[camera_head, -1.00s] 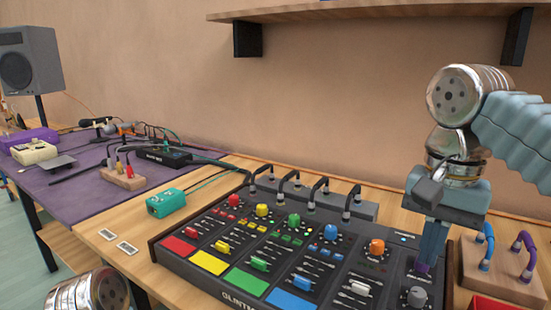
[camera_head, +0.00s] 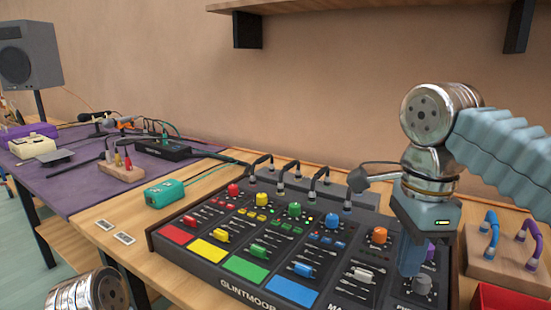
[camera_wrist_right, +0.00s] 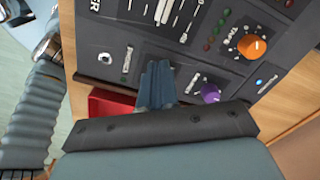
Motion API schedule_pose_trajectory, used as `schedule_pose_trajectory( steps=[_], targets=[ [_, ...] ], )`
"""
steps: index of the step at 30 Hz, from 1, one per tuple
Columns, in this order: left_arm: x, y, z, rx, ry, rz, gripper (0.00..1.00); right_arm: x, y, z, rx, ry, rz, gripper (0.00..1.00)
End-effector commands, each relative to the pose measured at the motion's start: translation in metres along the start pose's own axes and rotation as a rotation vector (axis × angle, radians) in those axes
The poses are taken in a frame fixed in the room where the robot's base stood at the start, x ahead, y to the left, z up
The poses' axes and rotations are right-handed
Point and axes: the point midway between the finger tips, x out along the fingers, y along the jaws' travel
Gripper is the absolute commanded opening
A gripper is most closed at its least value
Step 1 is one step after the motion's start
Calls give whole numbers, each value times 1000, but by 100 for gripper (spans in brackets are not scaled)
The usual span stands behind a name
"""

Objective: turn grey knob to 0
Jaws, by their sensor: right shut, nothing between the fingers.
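The grey knob (camera_head: 421,285) stands at the front right corner of the black mixer (camera_head: 205,262), in the head view. My right gripper (camera_head: 411,272) is shut and empty, pointing down. Its fingertips are just beside the knob, on its left and slightly behind; I cannot tell if they touch. In the right wrist view the shut fingers (camera_wrist_right: 156,85) are over the mixer's edge and the grey knob appears hidden behind them. The knob's pointer and scale are too small to read. My left gripper is out of view.
A purple knob (camera_wrist_right: 210,93) sits close to the fingers, and an orange knob (camera_head: 379,236) lies farther back. A wooden block with blue and purple cables (camera_head: 489,240) and a red box (camera_head: 497,298) are right of the mixer. A shelf (camera_head: 370,6) hangs above.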

Motion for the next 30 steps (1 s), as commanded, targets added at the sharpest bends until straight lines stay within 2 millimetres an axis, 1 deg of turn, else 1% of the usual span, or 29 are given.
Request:
schedule_pose_trajectory(
  steps=[1,9,15,30],
  targets=[
    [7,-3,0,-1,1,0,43,9,0,0,0,0,0,0],
    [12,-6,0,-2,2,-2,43,21,0,0,-2,2,10,0],
    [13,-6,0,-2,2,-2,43,22,0,0,0,1,14,0],
    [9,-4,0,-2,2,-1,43,16,1,-2,1,2,2,0]
  ],
)
